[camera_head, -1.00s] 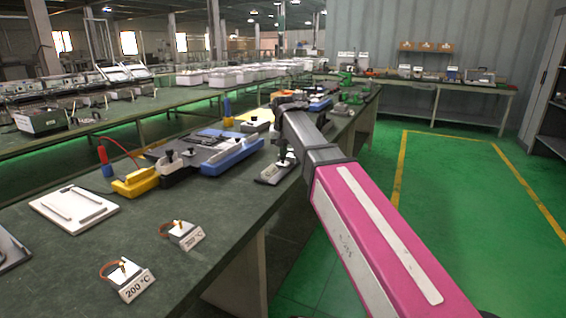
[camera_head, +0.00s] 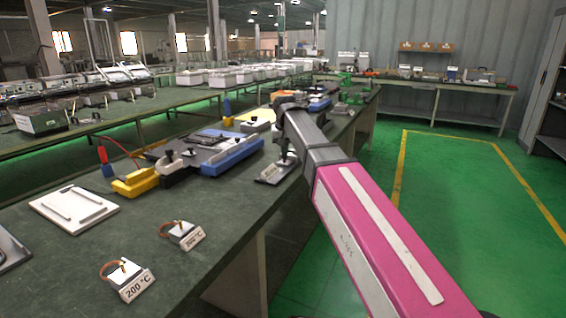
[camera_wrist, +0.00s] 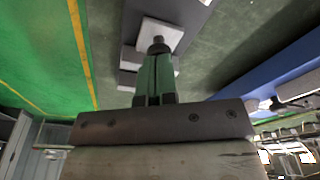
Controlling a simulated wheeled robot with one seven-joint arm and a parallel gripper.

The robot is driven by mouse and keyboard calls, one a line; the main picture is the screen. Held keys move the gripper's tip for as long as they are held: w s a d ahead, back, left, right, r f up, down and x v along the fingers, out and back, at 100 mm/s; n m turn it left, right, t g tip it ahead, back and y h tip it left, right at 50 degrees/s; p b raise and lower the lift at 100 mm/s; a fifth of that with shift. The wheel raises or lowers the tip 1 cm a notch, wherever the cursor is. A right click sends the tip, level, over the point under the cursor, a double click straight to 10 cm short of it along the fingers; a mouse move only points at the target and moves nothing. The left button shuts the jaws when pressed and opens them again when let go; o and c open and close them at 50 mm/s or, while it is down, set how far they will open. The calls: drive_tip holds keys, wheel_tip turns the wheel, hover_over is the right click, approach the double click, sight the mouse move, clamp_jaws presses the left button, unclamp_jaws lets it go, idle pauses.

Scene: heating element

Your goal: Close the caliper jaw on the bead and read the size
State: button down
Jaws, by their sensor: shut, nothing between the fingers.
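The caliper (camera_head: 271,173) is a small light-grey plate at the right edge of the bench, partly hidden by my arm. In the wrist view, pale grey plates (camera_wrist: 160,33) with a dark round knob (camera_wrist: 158,45) lie just beyond my fingertips; they look like the caliper. My gripper (camera_wrist: 157,62) has green fingers close together, shut and empty. Its tips are at or very near the knob; I cannot tell whether they touch. In the head view my gripper is mostly hidden behind my arm. I cannot make out the bead or any size reading.
A blue device (camera_head: 232,157) and a yellow one (camera_head: 136,183) stand left of the caliper. A white tray (camera_head: 75,210) and two blocks, one labelled 200 °C (camera_head: 128,280), lie nearer on the bench. Green floor (camera_head: 460,220) is clear at right.

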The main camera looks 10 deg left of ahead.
sight(287, 161)
drive_tip(key=shift+w+d+f, duration=0.35)
drive_tip(key=shift+w+d, duration=0.1)
drive_tip(key=shift+w, duration=0.3)
idle(0.8)
idle(0.7)
wheel_tip(287, 161, up, 7)
drive_tip(key=shift+w+r, duration=0.15)
drive_tip(key=shift+r, duration=0.05)
idle(0.7)
drive_tip(key=shift+a, duration=0.15)
